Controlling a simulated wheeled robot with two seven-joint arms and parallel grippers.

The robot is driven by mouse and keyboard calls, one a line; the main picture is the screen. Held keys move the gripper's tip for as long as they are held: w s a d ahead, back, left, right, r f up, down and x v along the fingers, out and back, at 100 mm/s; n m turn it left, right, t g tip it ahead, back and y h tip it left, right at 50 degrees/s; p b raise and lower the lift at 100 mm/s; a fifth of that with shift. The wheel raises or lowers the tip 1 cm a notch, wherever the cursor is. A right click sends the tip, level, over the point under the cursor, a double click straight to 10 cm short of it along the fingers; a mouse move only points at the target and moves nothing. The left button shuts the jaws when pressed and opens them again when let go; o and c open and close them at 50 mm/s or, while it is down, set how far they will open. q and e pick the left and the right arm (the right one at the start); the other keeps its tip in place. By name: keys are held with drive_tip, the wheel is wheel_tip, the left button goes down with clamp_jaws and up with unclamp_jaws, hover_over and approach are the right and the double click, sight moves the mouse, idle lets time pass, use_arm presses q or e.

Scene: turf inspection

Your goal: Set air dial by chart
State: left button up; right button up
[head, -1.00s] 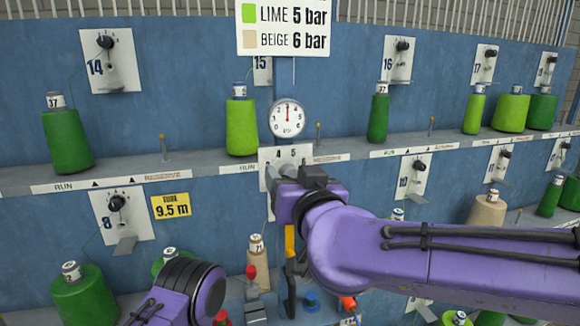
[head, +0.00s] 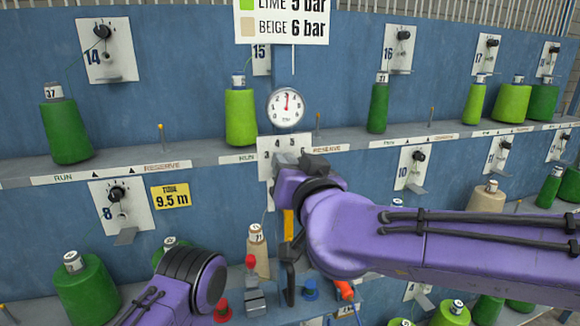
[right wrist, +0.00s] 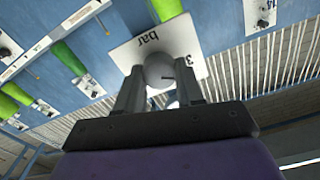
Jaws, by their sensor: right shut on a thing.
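The pressure chart (head: 283,22) hangs at the top of the head view; its readable rows say LIME 5 bar and BEIGE 6 bar, and its top is cut off. Below it a round white gauge (head: 278,112) has a red needle pointing about straight up. Under the gauge is the white dial plate (head: 265,146), with 4 and 5 showing. My right gripper (head: 297,168) covers most of this plate. In the right wrist view its fingers are shut on the round grey dial knob (right wrist: 160,71), in front of the plate marked "bar" and 3. My left gripper is out of view.
A lime cone (head: 240,117) stands on the shelf left of the gauge, and a green cone (head: 378,108) right of it. A beige cone (head: 258,252) stands below the plate. A yellow sign (head: 170,195) reads 9.5 m. Thin pegs (head: 162,138) rise from the shelf.

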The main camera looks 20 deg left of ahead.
drive_tip(key=shift+d+f+m+b, duration=0.1)
drive_tip(key=shift+m+b, duration=0.25)
drive_tip(key=shift+m, duration=1.45)
drive_tip(key=shift+f+m+b, duration=0.1)
drive_tip(key=shift+m+b, duration=0.25)
drive_tip(key=shift+m, duration=1.45)
drive_tip(key=o, duration=1)
drive_tip(key=shift+o, duration=0.2)
drive_tip(key=shift+r, duration=0.1)
drive_tip(key=b+v, duration=0.3)
drive_tip(key=v, duration=0.7)
drive_tip(key=shift+s+d+b, duration=0.2)
drive_tip(key=shift+b, duration=0.2)
